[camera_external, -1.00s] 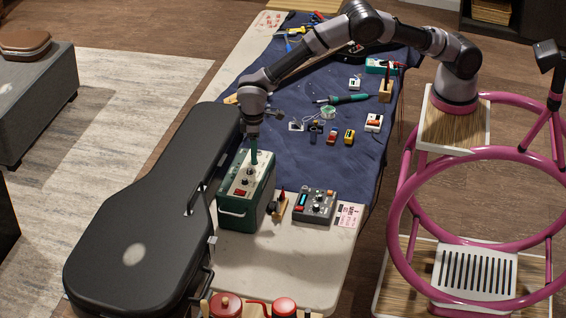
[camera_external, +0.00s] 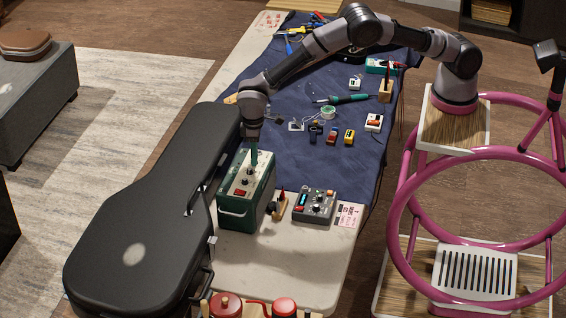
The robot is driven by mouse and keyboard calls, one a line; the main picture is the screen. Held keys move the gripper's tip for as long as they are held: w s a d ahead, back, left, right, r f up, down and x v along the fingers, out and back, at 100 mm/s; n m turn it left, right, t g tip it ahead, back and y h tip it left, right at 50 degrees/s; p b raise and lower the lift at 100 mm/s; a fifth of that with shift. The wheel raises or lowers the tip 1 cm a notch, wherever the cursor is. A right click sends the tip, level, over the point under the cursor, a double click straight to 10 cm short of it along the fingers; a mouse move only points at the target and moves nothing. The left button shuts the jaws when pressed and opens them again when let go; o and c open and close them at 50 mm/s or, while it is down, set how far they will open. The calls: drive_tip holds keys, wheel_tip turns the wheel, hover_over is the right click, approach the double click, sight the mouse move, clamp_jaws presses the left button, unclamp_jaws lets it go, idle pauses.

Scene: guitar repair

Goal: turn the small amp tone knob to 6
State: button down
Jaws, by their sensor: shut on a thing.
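The small amp (camera_external: 237,214) is a green box with a pale top panel and a white front handle, standing on the table. Its top panel (camera_external: 240,189) carries a red switch and small knobs. My gripper (camera_external: 254,163) points straight down at the far end of that panel and is shut on a knob there, which I take to be the tone knob. The fingers hide the knob, and its pointer and the number it stands at are too small to read.
A black guitar case (camera_external: 138,223) lies left of the amp. A grey pedal (camera_external: 314,206) and a small wooden holder (camera_external: 279,205) stand to its right. Tools and several small pedals lie on the blue cloth (camera_external: 285,165) beyond. The pale table front (camera_external: 279,262) has clear room.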

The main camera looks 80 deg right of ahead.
drive_tip(key=shift+m, duration=2.7)
drive_tip(key=c, duration=0.8)
unclamp_jaws()
drive_tip(key=shift+o, duration=0.2)
wheel_tip(320, 180, up, 11)
